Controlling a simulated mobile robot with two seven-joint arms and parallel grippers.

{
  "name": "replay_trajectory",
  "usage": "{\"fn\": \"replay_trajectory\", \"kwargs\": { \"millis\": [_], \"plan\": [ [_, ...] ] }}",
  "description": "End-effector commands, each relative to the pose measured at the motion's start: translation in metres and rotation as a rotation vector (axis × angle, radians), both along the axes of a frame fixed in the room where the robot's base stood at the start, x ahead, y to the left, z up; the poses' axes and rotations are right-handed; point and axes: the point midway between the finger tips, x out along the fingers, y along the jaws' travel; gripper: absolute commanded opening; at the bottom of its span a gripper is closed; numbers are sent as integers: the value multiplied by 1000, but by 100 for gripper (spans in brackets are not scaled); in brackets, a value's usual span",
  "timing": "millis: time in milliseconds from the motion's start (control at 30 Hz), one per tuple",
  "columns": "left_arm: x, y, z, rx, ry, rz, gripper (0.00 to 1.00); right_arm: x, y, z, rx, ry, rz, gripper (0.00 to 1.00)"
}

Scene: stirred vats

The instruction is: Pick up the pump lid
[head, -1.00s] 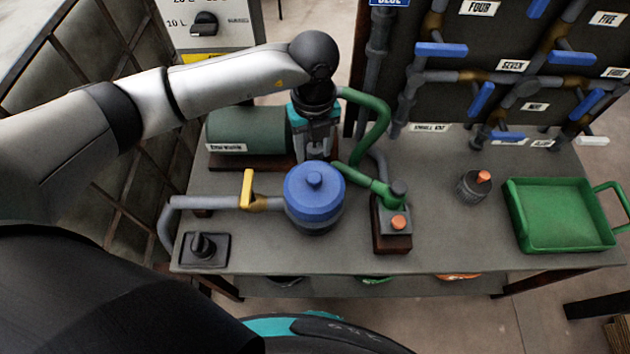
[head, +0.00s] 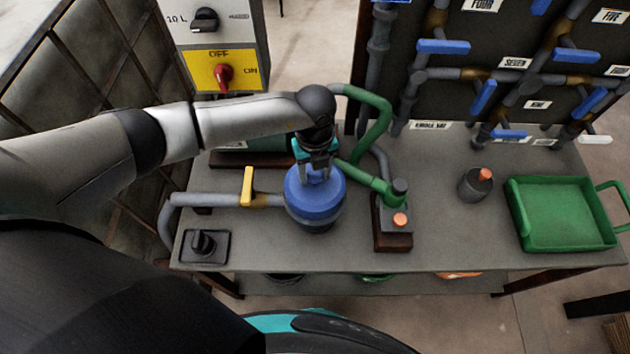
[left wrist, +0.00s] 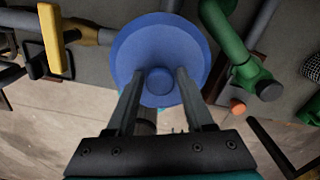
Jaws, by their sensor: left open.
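The blue pump lid (head: 314,208) sits on the round pump on the bench, with a small knob in its middle. It also shows in the left wrist view (left wrist: 160,45), where its knob lies between the finger ends. My left gripper (head: 318,176) is over the lid, pointing down, with its fingers apart on either side of the knob. In the left wrist view my left gripper (left wrist: 158,80) is open. I cannot tell whether the fingers touch the knob. My right gripper is not in view.
A grey pipe with a yellow lever (head: 247,187) joins the pump at left. A green pipe (head: 370,183) and a box with an orange button (head: 399,220) stand close at right. A green tray (head: 562,215) is farther right.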

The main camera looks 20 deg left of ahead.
Motion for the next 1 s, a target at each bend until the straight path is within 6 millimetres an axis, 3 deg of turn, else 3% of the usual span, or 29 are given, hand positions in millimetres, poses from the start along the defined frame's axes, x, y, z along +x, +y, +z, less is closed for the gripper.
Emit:
{"fn": "replay_trajectory", "kwargs": {
  "millis": [67, 500, 1000],
  "plan": [
    [0, 0, 0, 0, 0, 0, 50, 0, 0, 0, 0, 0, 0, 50],
    [0, 0, 0, 0, 0, 0, 1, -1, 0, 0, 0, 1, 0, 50],
    [1, 0, 3, -1, -1, 1, 0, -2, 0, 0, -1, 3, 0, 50]
  ]
}}
